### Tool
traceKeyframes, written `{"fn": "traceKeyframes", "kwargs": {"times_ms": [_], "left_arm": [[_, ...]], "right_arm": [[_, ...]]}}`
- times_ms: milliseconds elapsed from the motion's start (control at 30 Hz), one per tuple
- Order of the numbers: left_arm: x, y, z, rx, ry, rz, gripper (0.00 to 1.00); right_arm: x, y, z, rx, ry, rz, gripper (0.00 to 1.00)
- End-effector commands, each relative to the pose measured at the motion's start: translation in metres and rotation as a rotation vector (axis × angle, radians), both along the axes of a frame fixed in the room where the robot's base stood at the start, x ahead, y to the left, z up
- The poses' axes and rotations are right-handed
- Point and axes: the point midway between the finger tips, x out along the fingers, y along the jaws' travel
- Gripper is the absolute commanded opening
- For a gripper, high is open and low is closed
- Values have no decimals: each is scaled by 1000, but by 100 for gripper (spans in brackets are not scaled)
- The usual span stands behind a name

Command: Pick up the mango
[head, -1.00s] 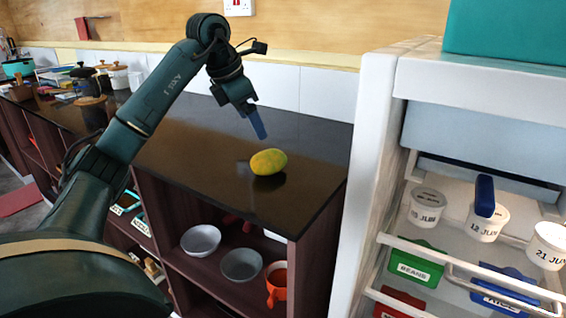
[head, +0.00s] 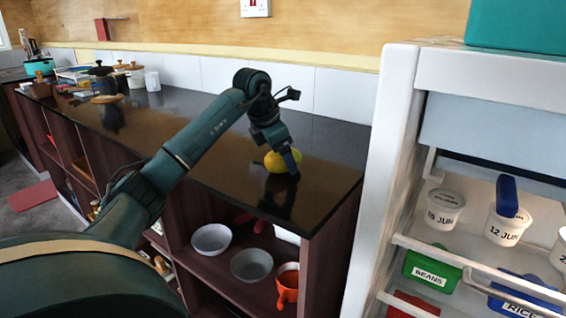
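The mango (head: 271,161) is yellow and lies on the dark glossy countertop (head: 335,148), near its front right part. It is partly hidden behind my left gripper. My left gripper (head: 290,160) reaches down over the counter, its blue fingertip in front of the mango's right side. I cannot tell whether it touches the mango, or how wide the fingers are apart. My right gripper is out of view.
An open white fridge (head: 391,150) stands to the right, with labelled tubs (head: 445,208) and a green beans box (head: 430,268). Bowls (head: 211,239) and an orange mug (head: 288,285) sit on the shelf below. Pots (head: 103,78) stand far left on the counter.

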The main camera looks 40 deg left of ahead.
Motion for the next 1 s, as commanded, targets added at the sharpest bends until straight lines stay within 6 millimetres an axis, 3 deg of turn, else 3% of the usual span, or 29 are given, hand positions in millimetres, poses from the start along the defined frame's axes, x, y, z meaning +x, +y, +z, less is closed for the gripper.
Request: {"fn": "traceKeyframes", "kwargs": {"times_ms": [233, 900, 1000], "left_arm": [[1, 0, -3, 0, -1, 0, 85], [1, 0, -3, 0, -1, 0, 30], [1, 0, -2, 0, -2, 0, 29]], "right_arm": [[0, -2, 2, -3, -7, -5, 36], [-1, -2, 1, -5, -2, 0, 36], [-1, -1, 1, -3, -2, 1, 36]]}}
